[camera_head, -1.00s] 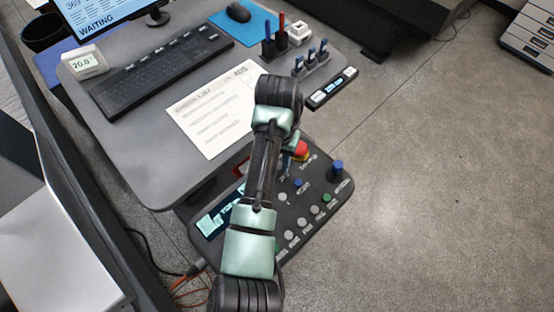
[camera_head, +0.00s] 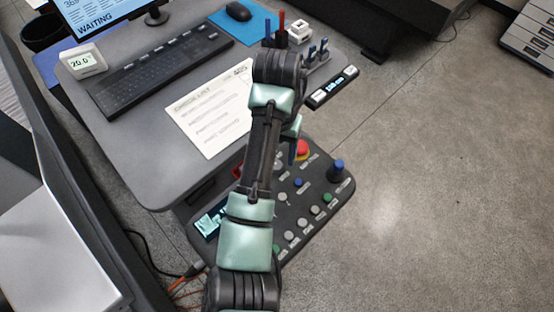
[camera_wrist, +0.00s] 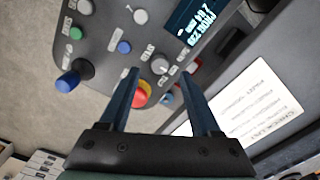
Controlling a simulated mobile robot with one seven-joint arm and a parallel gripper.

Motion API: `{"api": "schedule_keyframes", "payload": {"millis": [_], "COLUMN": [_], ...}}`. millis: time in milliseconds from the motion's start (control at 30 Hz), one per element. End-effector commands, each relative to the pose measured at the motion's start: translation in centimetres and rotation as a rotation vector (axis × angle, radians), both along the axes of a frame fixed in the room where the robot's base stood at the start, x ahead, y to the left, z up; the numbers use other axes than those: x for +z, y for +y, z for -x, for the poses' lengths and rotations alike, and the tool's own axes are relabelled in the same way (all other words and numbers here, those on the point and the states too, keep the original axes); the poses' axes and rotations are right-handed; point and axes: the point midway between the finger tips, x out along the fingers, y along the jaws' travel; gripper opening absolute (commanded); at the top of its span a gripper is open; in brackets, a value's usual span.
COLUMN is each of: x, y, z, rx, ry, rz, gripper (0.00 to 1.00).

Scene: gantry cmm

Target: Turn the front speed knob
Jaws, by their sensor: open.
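The dark control panel (camera_head: 318,222) lies below my arm in the head view. In the wrist view, one grey round knob (camera_wrist: 160,65) sits between and just beyond my fingertips. A second pale knob (camera_wrist: 140,16) is farther up and also shows in the head view (camera_head: 281,197). The labels are too blurred to tell which is the front speed knob. My gripper (camera_wrist: 159,75) is open and empty, its dark blue fingers pointing at the panel; contact cannot be told.
A red emergency button (camera_wrist: 141,95) is between the fingers, lower in the wrist view. A blue joystick (camera_head: 337,168), blue button (camera_head: 298,182) and green button (camera_head: 327,197) are close by. The desk (camera_head: 135,150) holds a keyboard (camera_head: 160,72) and checklist (camera_head: 205,120).

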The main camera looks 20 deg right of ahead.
Motion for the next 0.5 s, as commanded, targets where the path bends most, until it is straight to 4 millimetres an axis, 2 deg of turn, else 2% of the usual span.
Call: {"api": "schedule_keyframes", "payload": {"millis": [100,200,400,500], "x": [3.4,5.2,7.9,8.6], "y": [0.1,0.1,0.1,0.1], "z": [-0.1,-0.1,-0.1,-0.1], "rx": [0.0,0.001,0.0,0.001], "ry": [-0.003,-0.003,-0.003,-0.002], "rz": [-0.002,-0.002,-0.002,-0.002], "gripper": [0.64,0.64,0.64,0.64]}}
